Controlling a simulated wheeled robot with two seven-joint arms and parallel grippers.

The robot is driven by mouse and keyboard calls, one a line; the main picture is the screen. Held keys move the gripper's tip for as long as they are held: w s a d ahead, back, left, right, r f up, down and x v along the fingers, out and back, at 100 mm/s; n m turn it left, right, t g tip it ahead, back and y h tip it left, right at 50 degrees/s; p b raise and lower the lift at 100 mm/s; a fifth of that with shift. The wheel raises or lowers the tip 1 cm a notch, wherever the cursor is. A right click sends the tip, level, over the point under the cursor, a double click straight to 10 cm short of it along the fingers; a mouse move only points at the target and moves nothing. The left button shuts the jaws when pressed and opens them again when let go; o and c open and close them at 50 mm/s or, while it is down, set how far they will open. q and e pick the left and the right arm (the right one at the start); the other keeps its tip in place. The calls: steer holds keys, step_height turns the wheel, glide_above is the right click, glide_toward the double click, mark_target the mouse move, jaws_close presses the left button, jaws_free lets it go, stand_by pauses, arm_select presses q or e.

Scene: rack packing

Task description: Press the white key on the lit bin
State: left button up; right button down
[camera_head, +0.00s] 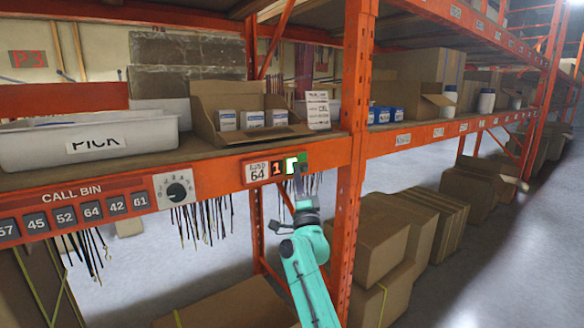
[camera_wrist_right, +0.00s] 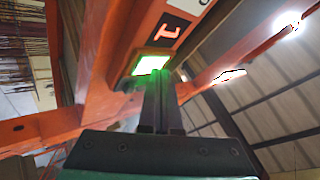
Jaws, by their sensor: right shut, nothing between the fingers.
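The key (camera_head: 292,163) sits on the orange shelf beam, white with a green glow around it. It also shows in the wrist view (camera_wrist_right: 150,65), glowing green. Left of it are a lit red-orange digit display (camera_head: 277,168) reading 1 and a label (camera_head: 257,173) reading 64. My right gripper (camera_head: 298,176) is shut and empty, with its fingertips at the key's lower right edge in the head view. In the wrist view the fingertips overlap the key's lower edge; I cannot tell whether they touch it. My left gripper is not in view.
Above the key an open cardboard bin (camera_head: 205,103) holds small white-blue boxes. A white PICK tray (camera_head: 30,148) stands left. The beam carries a CALL BIN panel (camera_head: 80,208) with number buttons and a rotary dial (camera_head: 177,190). An orange upright (camera_head: 352,215) stands close right of my arm.

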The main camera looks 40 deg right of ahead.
steer(key=shift+w, duration=0.35)
stand_by(0.6)
steer(key=shift+s, duration=0.8)
steer(key=s+p, duration=0.2)
steer(key=s, duration=0.3)
steer(key=shift+a, duration=0.1)
steer(key=shift+f, duration=0.1)
stand_by(0.5)
